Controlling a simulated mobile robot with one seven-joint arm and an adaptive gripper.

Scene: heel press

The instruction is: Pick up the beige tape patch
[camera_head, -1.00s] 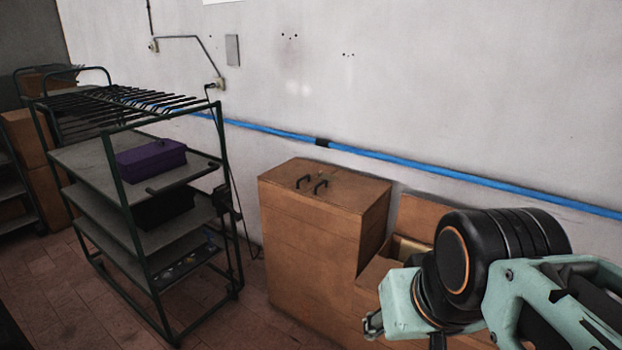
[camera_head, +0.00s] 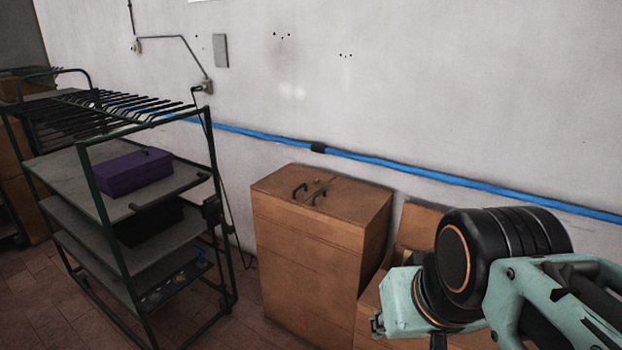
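I cannot make out a beige tape patch in this view. My teal and black arm fills the lower right. A small part of my gripper (camera_head: 377,325) shows at the left edge of the arm's teal end, in front of the brown boxes. Its fingers are mostly hidden, so I cannot tell whether it is open or shut, or whether it holds anything.
A dark metal rack (camera_head: 108,245) on the left holds a purple box (camera_head: 134,172) and a black box (camera_head: 150,222). A tall brown box (camera_head: 306,245) stands against the white wall (camera_head: 420,100), with another box (camera_head: 415,228) partly behind my arm. Tiled floor (camera_head: 50,300) shows lower left.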

